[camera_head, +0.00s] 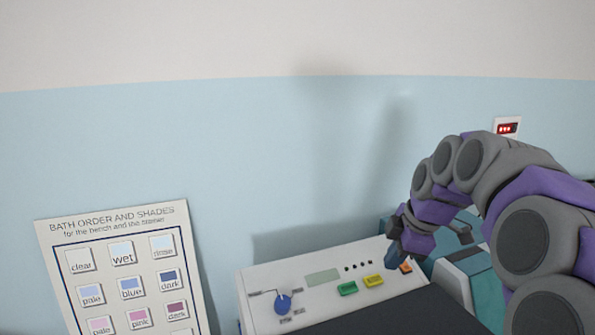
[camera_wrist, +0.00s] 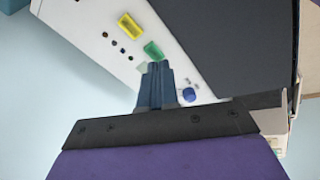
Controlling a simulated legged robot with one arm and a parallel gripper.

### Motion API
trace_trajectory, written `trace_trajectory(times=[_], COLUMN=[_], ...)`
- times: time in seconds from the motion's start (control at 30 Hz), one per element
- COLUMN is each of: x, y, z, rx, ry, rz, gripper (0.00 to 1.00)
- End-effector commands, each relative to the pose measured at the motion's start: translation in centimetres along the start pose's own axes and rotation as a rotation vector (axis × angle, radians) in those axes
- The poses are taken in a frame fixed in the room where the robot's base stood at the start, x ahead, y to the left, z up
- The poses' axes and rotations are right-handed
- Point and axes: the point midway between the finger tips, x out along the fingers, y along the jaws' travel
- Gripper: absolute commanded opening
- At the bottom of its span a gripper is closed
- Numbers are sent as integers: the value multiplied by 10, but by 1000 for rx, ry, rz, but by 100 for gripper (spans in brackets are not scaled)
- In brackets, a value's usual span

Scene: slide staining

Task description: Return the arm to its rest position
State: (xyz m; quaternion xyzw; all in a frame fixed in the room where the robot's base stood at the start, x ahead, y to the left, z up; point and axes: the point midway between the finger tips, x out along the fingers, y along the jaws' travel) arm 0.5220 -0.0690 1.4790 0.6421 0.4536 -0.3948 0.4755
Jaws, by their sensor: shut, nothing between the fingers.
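My arm, grey and purple, reaches in from the right in the head view and bends down over the right end of a white control panel. My gripper (camera_head: 394,262) hangs close to the panel's right end, near the orange button (camera_head: 405,267). In the wrist view my gripper (camera_wrist: 158,68) shows its dark blue fingers together, with nothing between them. They overlap the panel face in that view; whether they touch it I cannot tell.
The white panel (camera_head: 262,297) carries a blue knob (camera_head: 283,303), a green button (camera_head: 347,288) and a yellow button (camera_head: 373,281). A dark surface (camera_head: 400,315) lies in front. A teal device (camera_head: 480,285) stands right. A shade chart (camera_head: 60,240) is at left. A red display (camera_head: 508,128) is on the wall.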

Motion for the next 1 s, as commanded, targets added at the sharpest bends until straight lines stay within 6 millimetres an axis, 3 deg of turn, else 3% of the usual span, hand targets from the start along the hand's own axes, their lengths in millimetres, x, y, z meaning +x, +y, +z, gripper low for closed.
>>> trace_trajectory(times=[0.1,0.27,0.6,0.8,1.0], x=[7,20,46,56,64], y=[-48,-116,-263,-322,-365], z=[-22,-36,-22,-10,-1], rx=[162,408,959,1187,1358], ry=[-25,-90,-295,-394,-472], rz=[-57,-128,-196,-189,-166], gripper=[0,0,0,0,0])
